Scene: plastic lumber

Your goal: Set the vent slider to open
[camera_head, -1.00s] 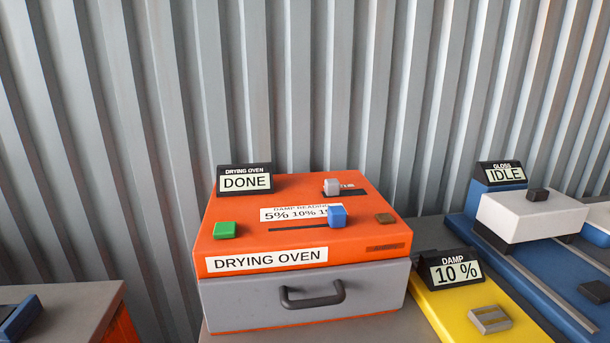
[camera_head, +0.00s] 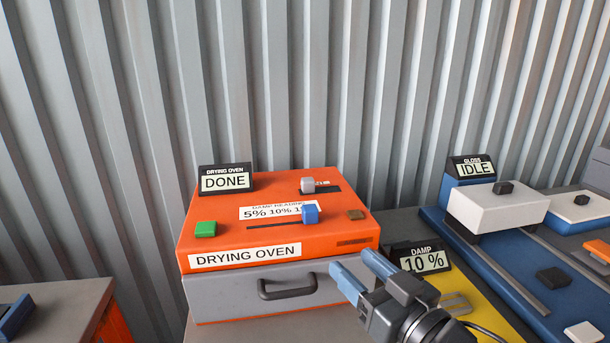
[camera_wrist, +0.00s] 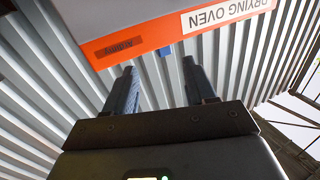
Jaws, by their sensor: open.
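The drying oven (camera_head: 215,233) is an orange box with a grey drawer front below, and its display reads DONE. On its top, a grey slider knob (camera_head: 308,185) sits in a short dark slot near the back right, with a partly hidden label beside it. A blue slider knob (camera_head: 310,213) sits in a longer slot by the damp reading label. My gripper (camera_head: 359,269) is open and empty, in front of the oven's right front corner. In the wrist view my open fingers (camera_wrist: 158,88) point toward the oven's front edge (camera_wrist: 125,38), apart from it.
The yellow damp meter (camera_head: 480,327), display reading 10 %, lies right of my gripper. The blue gloss unit (camera_head: 468,241) stands farther right. A corrugated wall closes the back.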

